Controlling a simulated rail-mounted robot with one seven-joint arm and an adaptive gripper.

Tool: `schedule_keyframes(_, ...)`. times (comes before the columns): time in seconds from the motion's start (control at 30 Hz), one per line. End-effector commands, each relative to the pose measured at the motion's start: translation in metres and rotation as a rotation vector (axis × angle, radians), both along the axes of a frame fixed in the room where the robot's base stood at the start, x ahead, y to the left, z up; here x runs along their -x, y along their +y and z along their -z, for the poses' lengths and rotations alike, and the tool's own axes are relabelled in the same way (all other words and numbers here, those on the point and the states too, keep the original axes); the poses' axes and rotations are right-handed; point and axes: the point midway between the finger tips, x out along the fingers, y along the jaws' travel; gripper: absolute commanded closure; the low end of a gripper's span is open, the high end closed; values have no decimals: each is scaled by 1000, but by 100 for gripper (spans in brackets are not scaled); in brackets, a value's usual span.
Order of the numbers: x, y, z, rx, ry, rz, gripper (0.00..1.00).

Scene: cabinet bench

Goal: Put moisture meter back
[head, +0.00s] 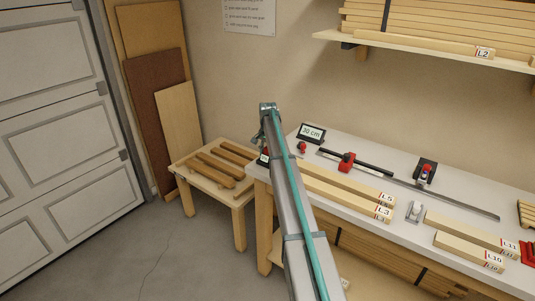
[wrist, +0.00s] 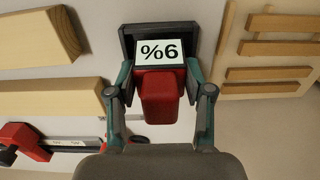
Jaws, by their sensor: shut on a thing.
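The moisture meter, a red body (wrist: 158,98) with a dark-framed white display (wrist: 161,51), is between my gripper's fingers (wrist: 160,78) in the wrist view. The display reads "%6" as seen, which is 9% the other way up. My gripper is shut on the red body, with one finger on each side. In the head view a small part of a dark item (head: 263,157) shows beside my arm at the bench's left end, likely the meter. I cannot tell whether the meter touches the bench.
The grey bench (head: 395,217) carries boards marked L5 and L3 (head: 345,195), a red clamp on a black bar (head: 347,160), a "30 cm" display (head: 311,132) and a dark stand (head: 426,170). A low wooden table (head: 183,170) with dark slats stands left of it. Floor is clear in front.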

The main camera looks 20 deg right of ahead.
Motion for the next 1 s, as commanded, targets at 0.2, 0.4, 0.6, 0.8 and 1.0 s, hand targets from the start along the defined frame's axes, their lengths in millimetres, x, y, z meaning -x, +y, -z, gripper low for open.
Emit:
schedule_keyframes(0.2,0,0,3,0,0,0,90)
schedule_keyframes(0.4,0,0,2,0,0,0,24)
schedule_keyframes(0.6,0,0,2,-1,1,0,24)
schedule_keyframes(0.8,0,0,-3,0,0,0,24)
schedule_keyframes(1.0,-1,0,-29,0,-1,0,24)
